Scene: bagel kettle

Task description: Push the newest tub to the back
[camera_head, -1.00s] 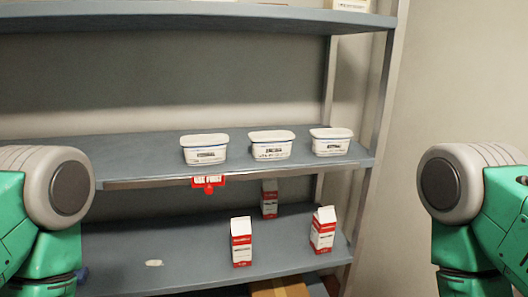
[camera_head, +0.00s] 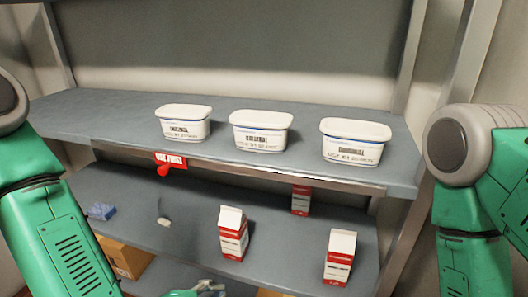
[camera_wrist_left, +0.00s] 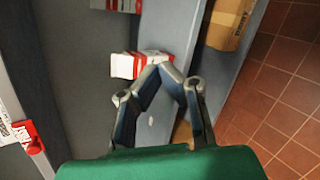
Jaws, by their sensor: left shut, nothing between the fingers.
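Three white lidded tubs stand upright in a row on the middle shelf in the head view: a left tub (camera_head: 184,124), a middle tub (camera_head: 260,131) and a right tub (camera_head: 355,142). Each has a printed label on its front, too small to read with certainty. Bare shelf lies behind them. My left gripper (camera_head: 208,286) shows at the bottom edge of the head view, below and in front of the tubs, touching none. In the left wrist view its fingers (camera_wrist_left: 172,76) meet at the tips, with nothing between them. My right gripper is out of view.
A red "use first" sign (camera_head: 171,161) hangs on the middle shelf's front edge (camera_head: 260,172). Below are red-and-white cartons (camera_head: 233,233) (camera_head: 340,257) (camera_head: 300,199), a blue item (camera_head: 101,211) and a cardboard box (camera_head: 124,258). An upright post (camera_head: 447,100) stands right.

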